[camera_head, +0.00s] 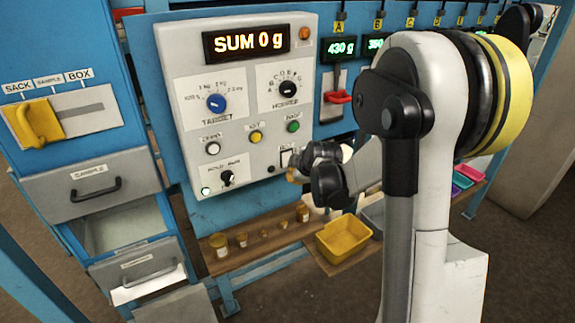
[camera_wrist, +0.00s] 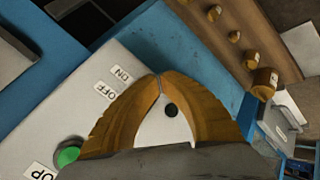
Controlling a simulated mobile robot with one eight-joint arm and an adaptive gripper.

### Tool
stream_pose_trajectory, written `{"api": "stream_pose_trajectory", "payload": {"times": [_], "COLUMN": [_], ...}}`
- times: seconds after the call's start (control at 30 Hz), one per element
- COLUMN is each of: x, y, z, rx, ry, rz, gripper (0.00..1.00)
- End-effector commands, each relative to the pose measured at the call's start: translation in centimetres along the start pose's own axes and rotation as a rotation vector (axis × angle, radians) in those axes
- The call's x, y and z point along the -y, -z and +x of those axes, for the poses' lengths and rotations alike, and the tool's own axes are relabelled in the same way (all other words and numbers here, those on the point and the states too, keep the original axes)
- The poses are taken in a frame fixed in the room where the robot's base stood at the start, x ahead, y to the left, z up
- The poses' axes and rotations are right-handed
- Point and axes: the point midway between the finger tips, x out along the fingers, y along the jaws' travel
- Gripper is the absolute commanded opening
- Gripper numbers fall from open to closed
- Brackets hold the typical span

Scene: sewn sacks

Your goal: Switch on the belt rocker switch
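The switch panel (camera_head: 245,95) is a white box with a display, dials and buttons. A small framed switch (camera_head: 286,158) with a dark outline, likely the belt rocker, is at its lower right in the head view, just left of my gripper (camera_head: 310,174). In the wrist view, OFF and ON labels (camera_wrist: 114,81) show on the panel beside my gripper (camera_wrist: 158,76). Its yellow-brown fingers meet at their tips, with nothing seen held. The rocker is not clearly seen in the wrist view; the fingers cover the area beside the labels. Contact cannot be told.
A green button (camera_wrist: 68,153) is near the fingers, also in the head view (camera_head: 293,126). Below the panel, a wooden shelf holds several small brown weights (camera_head: 241,239) and a yellow tray (camera_head: 343,240). Drawers (camera_head: 93,186) stand left. A red lever (camera_head: 337,97) is right of the panel.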

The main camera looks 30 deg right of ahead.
Motion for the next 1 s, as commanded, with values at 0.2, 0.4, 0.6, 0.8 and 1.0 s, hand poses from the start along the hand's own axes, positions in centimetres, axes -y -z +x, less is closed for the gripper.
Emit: {"api": "stream_pose_trajectory", "payload": {"times": [0.2, 0.4, 0.6, 0.8, 1.0], "x": [0.0, -0.07, -0.34, -0.38, -0.39], "y": [0.0, 0.09, 0.36, 0.37, 0.39], "z": [0.0, 0.22, 0.72, 0.68, 0.73], "rx": [0.0, 0.0, 0.0, 0.0, 0.0], "ry": [0.0, 0.0, 0.0, 0.0, 0.0], "rz": [0.0, 0.0, 0.0, 0.0, 0.0], "gripper": [0.0, 0.0, 0.0, 0.0, 0.0]}}
